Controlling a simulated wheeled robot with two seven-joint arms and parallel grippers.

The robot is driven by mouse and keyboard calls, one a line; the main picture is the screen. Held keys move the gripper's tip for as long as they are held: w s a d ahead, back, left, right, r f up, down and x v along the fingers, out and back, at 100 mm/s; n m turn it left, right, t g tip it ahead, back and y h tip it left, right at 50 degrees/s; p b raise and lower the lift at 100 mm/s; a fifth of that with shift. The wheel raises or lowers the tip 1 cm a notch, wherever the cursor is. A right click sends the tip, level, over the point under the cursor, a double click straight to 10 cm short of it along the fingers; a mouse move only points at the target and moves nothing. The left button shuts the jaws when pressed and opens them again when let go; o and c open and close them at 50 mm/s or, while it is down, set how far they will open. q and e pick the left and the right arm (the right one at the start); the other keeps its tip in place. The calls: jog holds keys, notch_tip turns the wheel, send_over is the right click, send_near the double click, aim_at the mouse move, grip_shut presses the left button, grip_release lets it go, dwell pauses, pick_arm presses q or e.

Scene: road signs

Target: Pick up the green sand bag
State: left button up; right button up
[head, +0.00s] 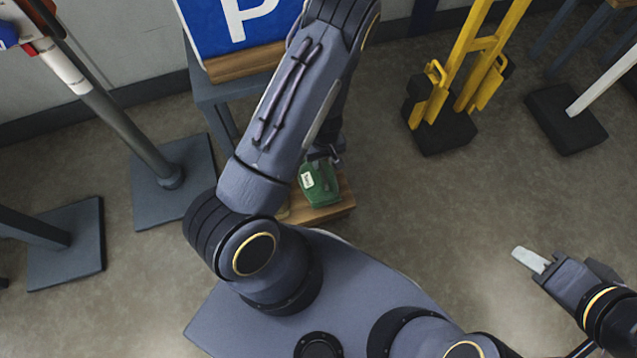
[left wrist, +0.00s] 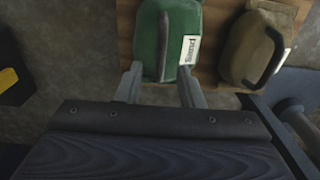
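The green sand bag (head: 318,188) with a white label lies on a wooden board (head: 332,212), partly covered by my left arm in the head view. In the left wrist view the green sand bag (left wrist: 168,30) shows its dark handle and label. My left gripper (left wrist: 161,86) is open, its two fingers at either side of the bag's near end. Whether they touch it I cannot tell. In the head view my left gripper (head: 325,156) is mostly hidden by the arm. My right gripper (head: 532,260) is off to the right, away from the bag, and its finger gap is unclear.
A tan bag (left wrist: 257,45) lies beside the green one on the board. A blue P sign (head: 235,25) stands on a grey table at the back. A yellow stand (head: 440,130) and a grey post base (head: 175,185) stand on the floor. Floor is clear at right centre.

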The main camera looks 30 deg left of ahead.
aim_at(322, 169)
pick_arm(q)
jog(key=f+b, duration=0.1)
jog(key=f, duration=0.1)
jog(key=f+b, duration=0.1)
jog(key=f, duration=0.2)
jog(key=f+b, duration=0.1)
jog(key=f, duration=0.1)
jog(key=shift+w+a+f+b, duration=0.2)
jog(key=shift+a+b, duration=0.1)
jog(key=shift+b, duration=0.1)
jog(key=shift+r, duration=0.15)
jog(key=shift+c, duration=0.2)
grip_shut()
dwell(0.7)
